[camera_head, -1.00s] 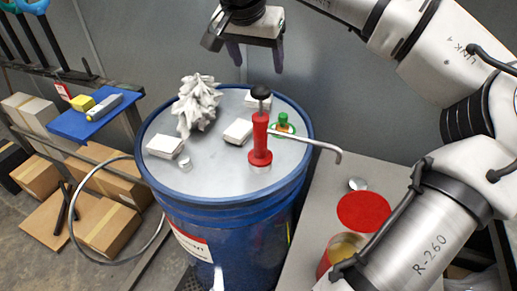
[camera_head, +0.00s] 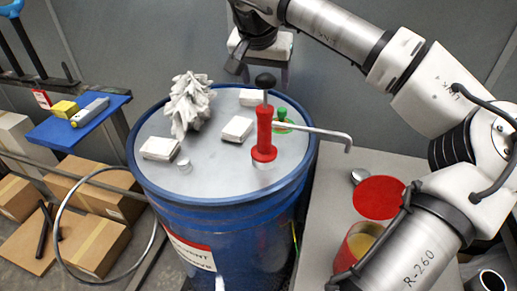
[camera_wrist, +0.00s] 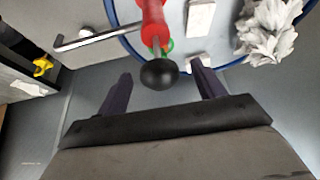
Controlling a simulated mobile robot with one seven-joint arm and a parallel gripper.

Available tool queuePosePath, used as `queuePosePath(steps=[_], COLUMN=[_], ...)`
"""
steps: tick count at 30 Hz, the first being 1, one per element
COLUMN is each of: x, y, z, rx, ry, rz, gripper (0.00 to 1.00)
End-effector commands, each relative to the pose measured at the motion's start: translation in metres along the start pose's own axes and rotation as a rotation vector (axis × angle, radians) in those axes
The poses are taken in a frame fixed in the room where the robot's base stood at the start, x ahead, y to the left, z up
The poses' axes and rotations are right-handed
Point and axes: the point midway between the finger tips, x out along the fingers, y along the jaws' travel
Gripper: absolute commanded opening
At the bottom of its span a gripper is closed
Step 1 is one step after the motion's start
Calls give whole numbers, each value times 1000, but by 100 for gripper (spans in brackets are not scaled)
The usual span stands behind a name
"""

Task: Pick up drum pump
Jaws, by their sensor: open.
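The drum pump (camera_head: 265,135) has a red body, a black ball knob on top and a bent silver spout pointing right. It stands upright on the grey lid of the blue drum (camera_head: 228,215). In the wrist view the drum pump (camera_wrist: 152,22) shows with its black knob (camera_wrist: 159,74) just ahead of the fingers, midway between them. My gripper (camera_head: 265,85) is open and empty, behind and slightly above the pump, with its fingers partly hidden behind the knob. It also shows in the wrist view (camera_wrist: 160,85), with both dark fingers spread apart.
On the lid are a crumpled white cloth (camera_head: 190,103), several white boxes (camera_head: 238,129) and a green-topped item (camera_head: 282,115) close behind the pump. A blue shelf (camera_head: 78,122) stands left. A table with an open red can (camera_head: 360,240) is at right, under my arm.

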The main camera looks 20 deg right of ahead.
Motion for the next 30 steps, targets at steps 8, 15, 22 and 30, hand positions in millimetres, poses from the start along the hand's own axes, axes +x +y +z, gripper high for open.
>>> queuePosePath(steps=[8,15,22,30], x=[15,14,14,14], y=[12,12,12,12], z=[-1,-1,-1,-1], rx=[3,3,3,3], ry=[0,0,0,0], rz=[1,1,1,1], gripper=[68,62,32,0])
